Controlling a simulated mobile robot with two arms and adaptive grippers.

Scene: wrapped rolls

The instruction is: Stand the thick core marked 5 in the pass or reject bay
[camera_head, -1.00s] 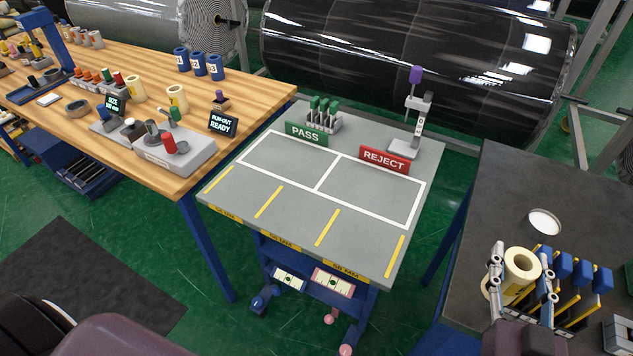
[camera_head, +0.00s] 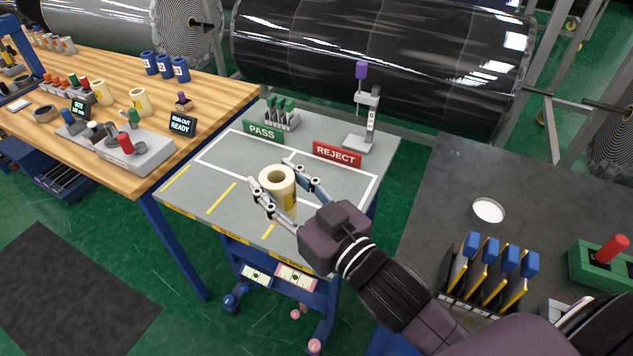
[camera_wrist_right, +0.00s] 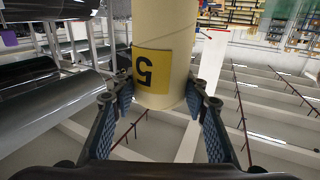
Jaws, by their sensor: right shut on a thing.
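The thick cream core (camera_head: 289,202) is in my right gripper (camera_head: 283,197), upright, with its open end up. In the wrist view the core (camera_wrist_right: 160,35) has a yellow label with a 5, upside down in the picture. The two fingers of the right gripper (camera_wrist_right: 160,103) close on it from both sides. It is over the front part of the grey table, beside the white-outlined bays. The head view does not show clearly whether its base touches the table. The green PASS sign (camera_head: 263,132) and red REJECT sign (camera_head: 336,153) stand behind the bays. My left gripper is out of view.
A stand with a purple-topped post (camera_head: 366,120) and a holder of green-handled tools (camera_head: 282,114) stand behind the signs. The wooden bench (camera_head: 215,98) holds more cores and a gauge. A dark table (camera_head: 440,190) with a blue-topped rack (camera_head: 490,270) is at right.

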